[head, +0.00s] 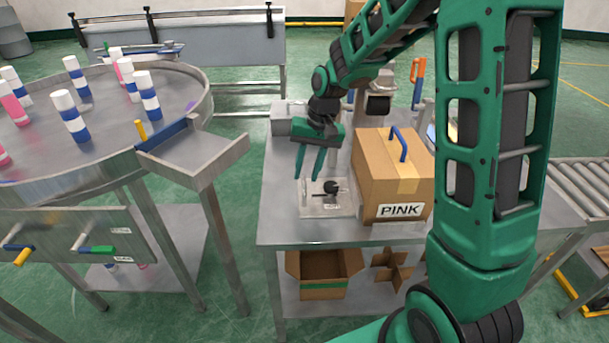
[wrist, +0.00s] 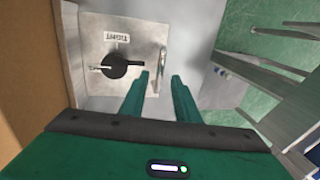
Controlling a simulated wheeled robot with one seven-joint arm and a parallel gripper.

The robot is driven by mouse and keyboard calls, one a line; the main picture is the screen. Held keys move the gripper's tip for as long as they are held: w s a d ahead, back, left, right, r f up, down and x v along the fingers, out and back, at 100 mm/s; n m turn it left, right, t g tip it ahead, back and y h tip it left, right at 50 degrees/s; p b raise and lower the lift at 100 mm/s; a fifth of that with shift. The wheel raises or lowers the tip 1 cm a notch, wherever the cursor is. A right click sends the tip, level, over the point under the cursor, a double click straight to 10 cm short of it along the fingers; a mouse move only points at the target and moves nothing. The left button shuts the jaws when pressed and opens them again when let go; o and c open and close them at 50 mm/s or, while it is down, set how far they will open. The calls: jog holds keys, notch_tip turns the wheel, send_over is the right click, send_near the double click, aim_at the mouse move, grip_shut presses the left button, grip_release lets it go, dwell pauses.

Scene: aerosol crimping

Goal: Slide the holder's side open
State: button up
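The holder appears to be the small metal plate fixture (head: 338,210) on the steel table, with a black knob (head: 331,187) on it. In the wrist view the plate (wrist: 100,30) shows the knob (wrist: 120,66) with a light pointer and a label that reads "TIGHT". A thin metal bar (wrist: 161,58) runs along the plate's right edge there. My gripper (head: 308,178) points down above the plate's left edge in the head view. Its two green fingers (wrist: 160,78) are apart, and the bar's edge shows near the gap between the tips. I cannot tell whether they touch it.
A cardboard box (head: 375,180) marked "PINK", with a blue handle on top, stands close to the right of the plate. A round steel table (head: 190,95) with several pink and white-blue cans and a chute (head: 205,150) is at left. An open carton (head: 322,283) sits below.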

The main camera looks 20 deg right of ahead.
jog(key=shift+a+f, duration=0.15)
jog(key=shift+f, duration=0.75)
grip_shut()
